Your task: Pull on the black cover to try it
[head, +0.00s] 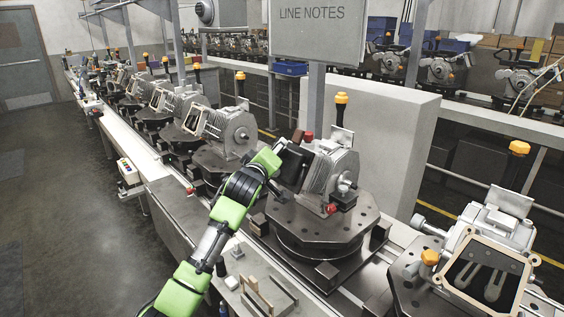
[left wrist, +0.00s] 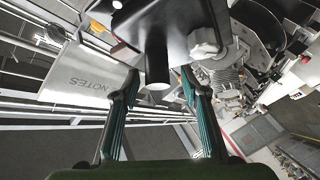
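The black cover (head: 292,168) is on the near-left side of a grey machine housing (head: 332,172), which sits on a dark round fixture plate (head: 325,226). In the left wrist view the black cover (left wrist: 188,20) fills the top, and a short dark post (left wrist: 157,62) sticks out from it. My left gripper (left wrist: 160,78) has its two fingers apart, with the post's end between the fingertips and visible gaps on both sides. In the head view the left gripper (head: 281,150) is close against the cover, and its fingers are mostly hidden. My right gripper is in neither view.
Another housing with an open framed face (head: 485,272) stands at the right. Several similar units line the conveyor at the left. A grey cabinet (head: 385,140) and a LINE NOTES board (head: 318,28) stand behind. Open floor (head: 60,190) lies at the left.

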